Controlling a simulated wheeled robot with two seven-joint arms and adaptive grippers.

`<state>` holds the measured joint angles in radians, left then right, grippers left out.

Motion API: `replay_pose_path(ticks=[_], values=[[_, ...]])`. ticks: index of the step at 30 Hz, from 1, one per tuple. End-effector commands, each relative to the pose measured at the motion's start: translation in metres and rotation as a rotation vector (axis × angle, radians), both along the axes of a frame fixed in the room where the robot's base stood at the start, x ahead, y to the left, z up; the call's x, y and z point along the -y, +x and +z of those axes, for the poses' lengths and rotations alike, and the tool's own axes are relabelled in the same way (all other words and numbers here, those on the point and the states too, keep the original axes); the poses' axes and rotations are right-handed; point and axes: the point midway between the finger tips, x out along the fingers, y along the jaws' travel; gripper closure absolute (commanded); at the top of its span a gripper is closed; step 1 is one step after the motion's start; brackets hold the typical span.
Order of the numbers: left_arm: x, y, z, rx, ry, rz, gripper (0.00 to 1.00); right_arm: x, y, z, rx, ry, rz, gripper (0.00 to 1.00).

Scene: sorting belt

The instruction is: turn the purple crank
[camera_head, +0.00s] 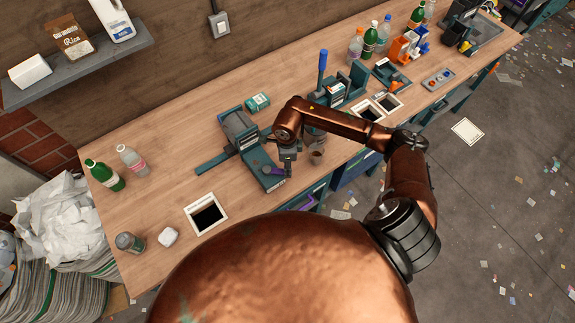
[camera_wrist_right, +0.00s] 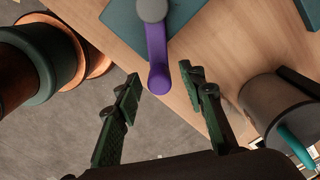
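The purple crank (camera_wrist_right: 158,58) points down from a grey round hub on a teal plate in the right wrist view. In the head view the crank (camera_head: 279,171) is a small purple bar on the front of the teal belt machine (camera_head: 262,170), partly hidden by my gripper. My right gripper (camera_wrist_right: 160,80) is open, its two dark green fingers on either side of the crank's free end in the picture. I cannot tell how deep the crank sits between them; neither finger visibly touches it. In the head view the right gripper (camera_head: 288,167) is just above the crank. My left gripper is not in view.
A brown cup (camera_head: 317,157) stands close to the right of the gripper. A teal press with a blue handle (camera_head: 322,68) stands behind. A white-framed opening (camera_head: 207,214) lies front left in the wooden bench (camera_head: 165,165). Bottles (camera_head: 104,175) stand at the far left.

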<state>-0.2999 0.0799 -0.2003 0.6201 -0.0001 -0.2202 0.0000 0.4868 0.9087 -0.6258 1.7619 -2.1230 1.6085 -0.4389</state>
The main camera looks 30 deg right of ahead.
Motion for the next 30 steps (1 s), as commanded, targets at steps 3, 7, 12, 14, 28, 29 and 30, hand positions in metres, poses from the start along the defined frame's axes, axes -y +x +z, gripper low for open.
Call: replay_pose_path(ticks=[3, 7, 12, 14, 28, 29, 30], values=[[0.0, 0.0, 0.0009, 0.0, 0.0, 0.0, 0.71, -0.0006, 0.0003, -0.0047, 0.002, 0.001, 0.001, 0.63], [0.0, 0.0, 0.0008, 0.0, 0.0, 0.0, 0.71, -0.0007, 0.0004, -0.0056, 0.003, 0.001, 0.002, 0.63], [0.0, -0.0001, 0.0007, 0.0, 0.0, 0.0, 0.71, -0.0007, 0.0002, -0.0055, 0.002, 0.001, 0.002, 0.67], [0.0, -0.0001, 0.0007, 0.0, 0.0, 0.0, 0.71, -0.0007, 0.0002, -0.0054, 0.002, 0.001, 0.001, 0.71], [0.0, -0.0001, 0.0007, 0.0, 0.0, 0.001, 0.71, -0.0007, 0.0003, -0.0051, 0.002, 0.001, 0.001, 1.0], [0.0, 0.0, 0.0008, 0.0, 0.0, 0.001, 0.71, -0.0007, 0.0003, -0.0051, 0.002, 0.001, 0.001, 1.0], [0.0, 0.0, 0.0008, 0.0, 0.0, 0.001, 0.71, -0.0007, 0.0003, -0.0051, 0.002, 0.001, 0.001, 1.0]])
